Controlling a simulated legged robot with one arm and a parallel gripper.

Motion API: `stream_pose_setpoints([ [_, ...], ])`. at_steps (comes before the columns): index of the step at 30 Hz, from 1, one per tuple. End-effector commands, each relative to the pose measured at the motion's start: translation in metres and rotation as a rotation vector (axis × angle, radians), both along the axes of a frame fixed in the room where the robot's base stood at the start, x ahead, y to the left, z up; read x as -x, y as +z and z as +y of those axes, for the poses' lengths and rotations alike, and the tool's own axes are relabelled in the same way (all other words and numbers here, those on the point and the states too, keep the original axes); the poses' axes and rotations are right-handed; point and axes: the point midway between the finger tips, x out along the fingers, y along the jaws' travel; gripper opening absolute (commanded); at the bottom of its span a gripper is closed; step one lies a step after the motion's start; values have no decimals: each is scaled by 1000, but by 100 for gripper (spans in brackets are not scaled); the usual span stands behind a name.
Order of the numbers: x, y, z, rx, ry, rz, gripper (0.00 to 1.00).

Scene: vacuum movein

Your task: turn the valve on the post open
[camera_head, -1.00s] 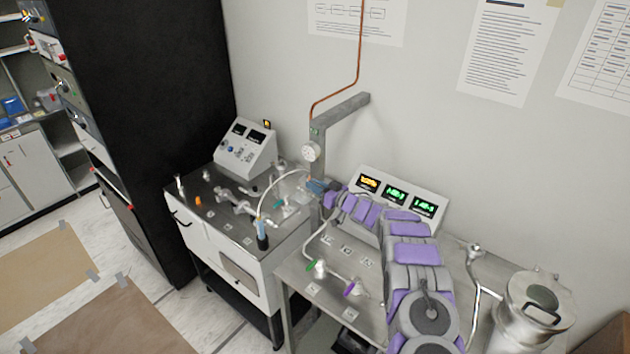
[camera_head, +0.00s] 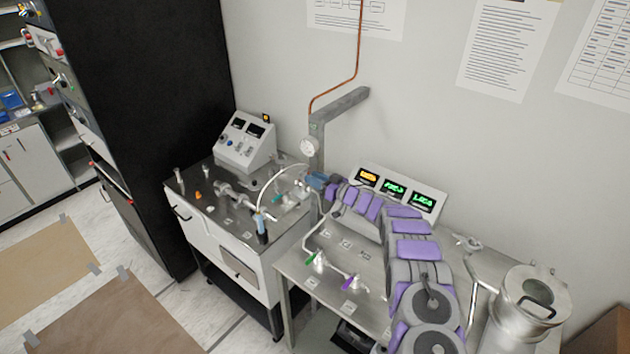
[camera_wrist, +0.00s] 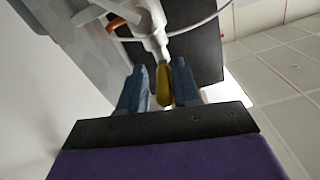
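The grey post (camera_head: 317,155) stands against the wall behind the benches, with a round gauge (camera_head: 309,147) on it. In the head view my gripper (camera_head: 308,183) is at the post, below the gauge, and hides the valve there. In the wrist view a yellow valve handle (camera_wrist: 163,88) hangs from a white pipe fitting (camera_wrist: 150,24). It lies between the two blue-grey fingers of my gripper (camera_wrist: 160,82). The right finger is very close to the handle or touches it. A narrow gap shows between the handle and the left finger.
A copper tube (camera_head: 359,50) runs down the wall to the post's arm. The right bench (camera_head: 290,272) carries green- and purple-handled valves, a readout box (camera_head: 440,202) and a metal vessel (camera_head: 525,310). The left cart (camera_head: 240,235) holds pipework and a control box (camera_head: 246,143).

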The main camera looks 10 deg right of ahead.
Motion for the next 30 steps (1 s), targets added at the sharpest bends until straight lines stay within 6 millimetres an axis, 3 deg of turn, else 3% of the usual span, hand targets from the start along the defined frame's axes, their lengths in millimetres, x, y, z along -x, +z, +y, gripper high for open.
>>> stream_pose_setpoints([
  [11,2,-2,0,1,3,4,41],
  [16,11,-2,-9,3,1,5,41],
  [30,78,-3,-73,-2,-2,5,41],
])
